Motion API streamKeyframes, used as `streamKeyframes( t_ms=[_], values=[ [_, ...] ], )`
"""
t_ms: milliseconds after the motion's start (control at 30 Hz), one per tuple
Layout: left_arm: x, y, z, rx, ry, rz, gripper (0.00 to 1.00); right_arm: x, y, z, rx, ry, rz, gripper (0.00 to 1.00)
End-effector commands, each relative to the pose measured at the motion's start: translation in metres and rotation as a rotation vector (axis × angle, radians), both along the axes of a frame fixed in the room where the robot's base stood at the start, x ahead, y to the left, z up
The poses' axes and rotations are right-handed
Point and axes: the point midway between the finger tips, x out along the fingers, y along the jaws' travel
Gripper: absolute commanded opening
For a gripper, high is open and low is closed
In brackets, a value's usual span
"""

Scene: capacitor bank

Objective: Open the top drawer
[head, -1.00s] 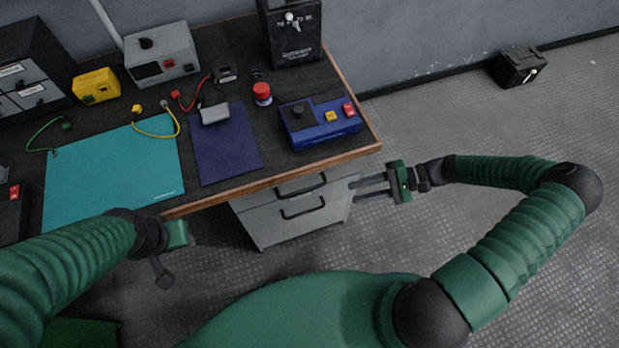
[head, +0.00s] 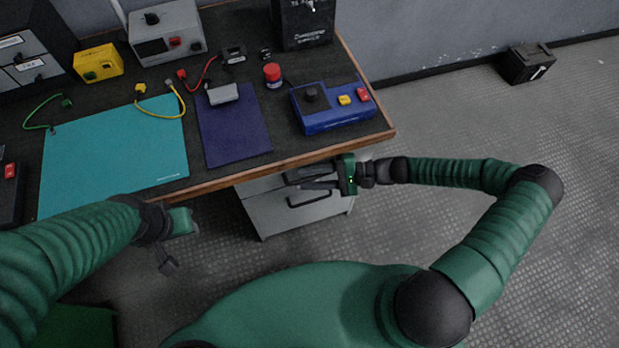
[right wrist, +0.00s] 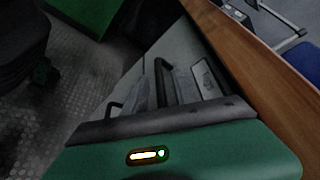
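A light grey drawer cabinet (head: 270,215) stands under the right part of the workbench, its drawers closed. In the head view my right gripper (head: 296,180) covers much of the top drawer's front and handle. In the right wrist view its two fingers (right wrist: 163,92) are apart, and the top drawer's black handle (right wrist: 168,68) shows between them. I cannot tell whether they touch it.
The workbench's wooden edge (head: 290,158) runs just above the right gripper. On top are a blue control box (head: 330,118), a navy mat (head: 235,140) and a teal mat (head: 110,155). The floor to the right is clear, with a black box (head: 527,65) by the wall.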

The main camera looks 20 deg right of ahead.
Motion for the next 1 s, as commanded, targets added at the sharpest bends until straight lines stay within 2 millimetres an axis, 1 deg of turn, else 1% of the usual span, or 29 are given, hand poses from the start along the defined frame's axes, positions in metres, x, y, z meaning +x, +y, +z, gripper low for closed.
streamKeyframes(
  t_ms=[233,267,500,1000],
  values=[
    [0.0,0.0,-0.0001,0.0,0.0,0.0,0.36,0.0006,0.0009,-0.0007,0.001,0.001,-0.001,0.33],
    [0.0,-0.0001,-0.0001,0.0,0.0,0.0,0.36,0.0006,0.0009,-0.0007,0.001,0.001,-0.001,0.31],
    [0.0,-0.0001,-0.0002,0.0,0.0,0.0,0.36,0.0004,0.0013,-0.0008,0.0,0.001,0.0,0.0],
    [0.0001,-0.0001,-0.0004,0.0,0.0,0.0,0.36,-0.001,0.0029,-0.0012,0.003,0.003,0.004,0.0]
  ],
)
